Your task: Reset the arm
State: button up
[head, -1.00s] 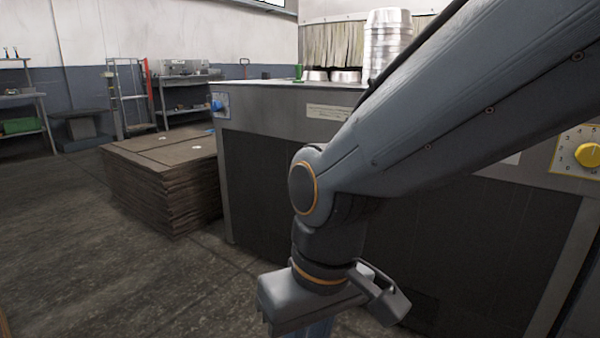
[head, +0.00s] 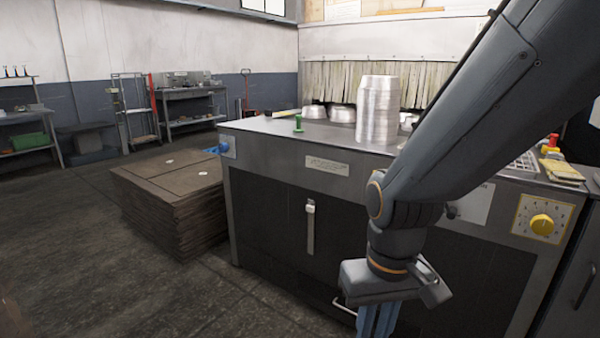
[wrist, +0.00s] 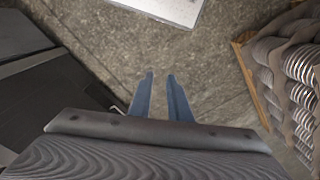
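My arm reaches down from the upper right of the head view, in front of the machine. My gripper (head: 376,322) points down at the bottom of that view, its blue fingers partly cut off by the edge. In the wrist view the two fingers of my gripper (wrist: 160,76) stand apart with bare floor showing between them. The gripper is open and empty, touching nothing visible.
The machine (head: 265,175) stands close behind my arm. Floor at left is clear. Ridged stacked items (wrist: 300,75) show at right in the wrist view.

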jog(key=s+d+r+m+p, duration=0.2)
jog(key=d+r+p, duration=0.5)
jog(key=p, duration=0.3)
jog(key=shift+d+r+h, duration=0.15)
jog(key=shift+r+h, duration=0.15)
jog(key=shift+r, duration=0.6)
jog(key=shift+d, duration=0.1)
